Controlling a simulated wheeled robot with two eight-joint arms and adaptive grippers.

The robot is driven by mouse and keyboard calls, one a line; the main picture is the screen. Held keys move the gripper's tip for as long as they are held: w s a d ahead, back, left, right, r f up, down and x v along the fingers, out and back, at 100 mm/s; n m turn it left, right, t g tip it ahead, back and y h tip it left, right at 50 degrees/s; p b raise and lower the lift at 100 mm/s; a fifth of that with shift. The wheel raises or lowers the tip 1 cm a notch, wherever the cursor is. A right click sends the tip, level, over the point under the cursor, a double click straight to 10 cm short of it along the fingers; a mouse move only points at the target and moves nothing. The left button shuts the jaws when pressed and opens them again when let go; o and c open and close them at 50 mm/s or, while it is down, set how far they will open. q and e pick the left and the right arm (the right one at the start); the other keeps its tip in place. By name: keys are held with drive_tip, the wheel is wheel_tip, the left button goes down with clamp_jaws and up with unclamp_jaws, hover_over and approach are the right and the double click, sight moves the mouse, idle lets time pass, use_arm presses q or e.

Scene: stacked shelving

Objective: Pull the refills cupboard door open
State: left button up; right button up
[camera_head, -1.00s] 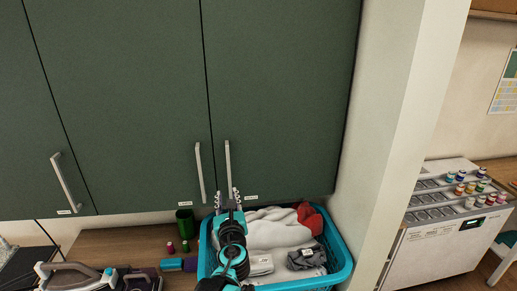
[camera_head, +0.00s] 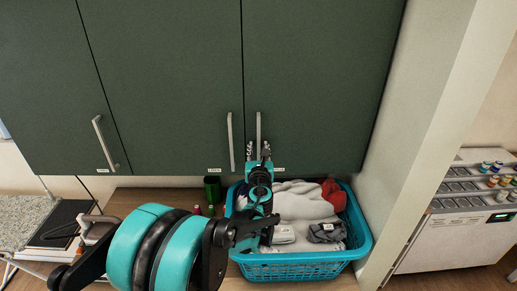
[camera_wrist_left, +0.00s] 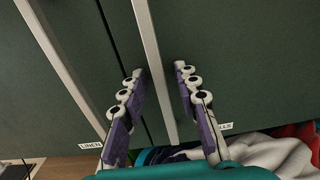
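The refills cupboard door (camera_head: 310,75) is the dark green right-hand door and looks shut. Its upright pale handle (camera_head: 258,128) is near its left edge. The door's label (camera_wrist_left: 225,127) is partly hidden by a finger in the wrist view. My left gripper (camera_head: 258,152) is open at the lower end of this handle. In the wrist view its two purple-padded fingers (camera_wrist_left: 160,105) stand on either side of the handle (camera_wrist_left: 152,50), with gaps visible on both sides. My right gripper is not in view.
The neighbouring door has its own handle (camera_head: 230,140) and a LINEN label (camera_wrist_left: 90,145). A teal laundry basket (camera_head: 305,268) with cloths stands below the gripper. A pale wall post (camera_head: 425,130) stands right of the cupboard.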

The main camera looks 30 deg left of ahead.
use_arm(q)
drive_tip(key=shift+w, duration=0.1)
clamp_jaws()
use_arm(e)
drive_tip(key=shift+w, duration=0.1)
